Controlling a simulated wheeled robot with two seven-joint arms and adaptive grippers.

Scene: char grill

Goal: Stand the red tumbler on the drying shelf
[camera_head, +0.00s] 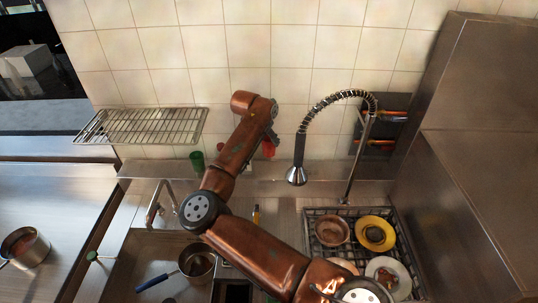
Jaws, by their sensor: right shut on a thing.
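The red tumbler (268,149) shows as a small red shape in front of the tiled wall, right of my right forearm. My right gripper (270,138) is shut on it from above; the fingers are small and partly hidden by the wrist. The drying shelf (142,126) is a wire rack on the wall at the left, apart from the tumbler and to its left. It looks empty. My left gripper is out of view.
A green tumbler (197,161) stands on the ledge below the shelf's right end. A spring-hose faucet (297,174) hangs right of my arm. A dish rack (325,261) holds several bowls and plates. A pan (197,264) lies in the sink.

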